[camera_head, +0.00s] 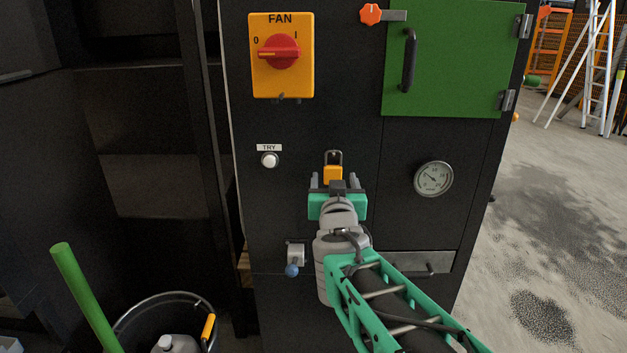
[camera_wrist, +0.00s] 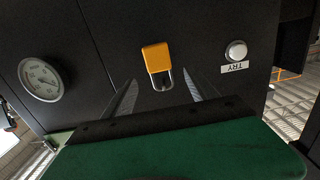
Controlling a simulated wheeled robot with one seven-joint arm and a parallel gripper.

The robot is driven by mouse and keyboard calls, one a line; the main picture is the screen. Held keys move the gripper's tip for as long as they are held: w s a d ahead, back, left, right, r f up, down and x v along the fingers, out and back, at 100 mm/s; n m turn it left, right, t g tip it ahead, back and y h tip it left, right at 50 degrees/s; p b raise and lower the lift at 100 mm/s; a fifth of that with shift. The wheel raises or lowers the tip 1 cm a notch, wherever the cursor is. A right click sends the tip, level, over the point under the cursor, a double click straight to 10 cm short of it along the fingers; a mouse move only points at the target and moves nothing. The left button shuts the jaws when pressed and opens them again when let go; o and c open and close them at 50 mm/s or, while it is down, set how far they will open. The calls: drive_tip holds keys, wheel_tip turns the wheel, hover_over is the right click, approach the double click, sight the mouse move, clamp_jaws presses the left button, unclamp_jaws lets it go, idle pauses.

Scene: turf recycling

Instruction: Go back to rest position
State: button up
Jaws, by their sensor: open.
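My gripper (camera_head: 335,180) is raised in front of the black machine cabinet (camera_head: 310,125), near its middle. In the wrist view my gripper (camera_wrist: 158,97) shows its two fingers apart, with nothing held between them. A yellow padlock (camera_head: 333,174) with a metal shackle is just beyond the fingertips. In the wrist view the padlock (camera_wrist: 157,58) appears upside down, between and beyond the fingers. It looks apart from both fingers. I cannot tell whether the shackle is fastened to anything.
The cabinet has a yellow fan switch (camera_head: 281,55) with a red knob, a TRY button (camera_head: 269,160), a green door (camera_head: 450,60), a gauge (camera_head: 433,179) and a blue-knobbed lever (camera_head: 292,262). A black bucket (camera_head: 190,300) stands lower left. Open floor (camera_head: 540,220) lies right.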

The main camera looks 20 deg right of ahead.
drive_tip(key=s+a+f+n+g+y+p, duration=0.1)
drive_tip(key=s+a+f+g+y+p, duration=0.1)
drive_tip(key=s, duration=0.6)
drive_tip(key=s+a+f+n+g+y+p, duration=0.2)
drive_tip(key=s+a+f+g+p, duration=0.2)
drive_tip(key=s+a+f+g, duration=0.2)
drive_tip(key=s+a+f+n+g+y+p, duration=0.1)
drive_tip(key=s+a+f+g+y+p, duration=0.1)
drive_tip(key=s+a+f+g, duration=0.3)
drive_tip(key=s+a+p, duration=0.1)
drive_tip(key=s, duration=0.3)
drive_tip(key=shift+s+a+n+y, duration=0.15)
drive_tip(key=shift+s+n+y, duration=0.15)
drive_tip(key=shift+s, duration=0.1)
idle(2.0)
